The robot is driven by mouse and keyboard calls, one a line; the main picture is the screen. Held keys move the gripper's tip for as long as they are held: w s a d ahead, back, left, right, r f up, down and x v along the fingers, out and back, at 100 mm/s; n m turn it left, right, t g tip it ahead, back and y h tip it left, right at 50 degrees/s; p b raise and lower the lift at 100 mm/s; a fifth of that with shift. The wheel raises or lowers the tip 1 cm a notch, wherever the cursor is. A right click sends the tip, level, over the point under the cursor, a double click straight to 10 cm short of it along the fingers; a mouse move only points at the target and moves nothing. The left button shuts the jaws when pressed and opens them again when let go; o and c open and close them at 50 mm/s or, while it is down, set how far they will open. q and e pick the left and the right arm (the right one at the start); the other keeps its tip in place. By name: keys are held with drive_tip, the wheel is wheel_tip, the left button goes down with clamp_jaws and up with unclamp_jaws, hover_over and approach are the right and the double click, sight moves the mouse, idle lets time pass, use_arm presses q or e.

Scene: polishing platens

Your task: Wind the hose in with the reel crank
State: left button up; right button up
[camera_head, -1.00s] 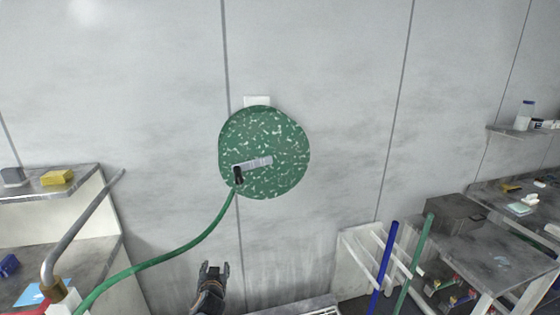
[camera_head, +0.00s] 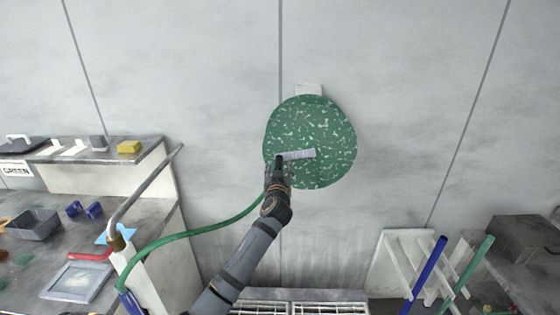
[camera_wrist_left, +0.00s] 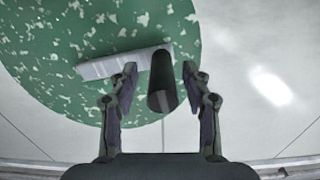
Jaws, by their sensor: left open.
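The hose reel (camera_head: 325,125) is a speckled green disc mounted on the grey wall, and its face also fills the upper left of the left wrist view (camera_wrist_left: 40,45). Its crank is a light grey arm (camera_head: 302,154) with a black handle (camera_wrist_left: 162,80) at its left end. My left gripper (camera_head: 279,170) is at the handle. In the left wrist view its two fingers (camera_wrist_left: 158,92) are open, one on each side of the black handle, with gaps showing. The green hose (camera_head: 195,231) runs from the reel down to the lower left. My right gripper is not in view.
A bench (camera_head: 60,235) with a grey bin (camera_head: 32,222) and a bent metal pipe (camera_head: 143,187) stands at the left. A white rack (camera_head: 398,255) with blue and green poles stands at the lower right. The wall around the reel is clear.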

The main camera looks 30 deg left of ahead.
use_arm(q)
drive_tip(key=shift+x, duration=1)
drive_tip(key=shift+s, duration=0.1)
clamp_jaws()
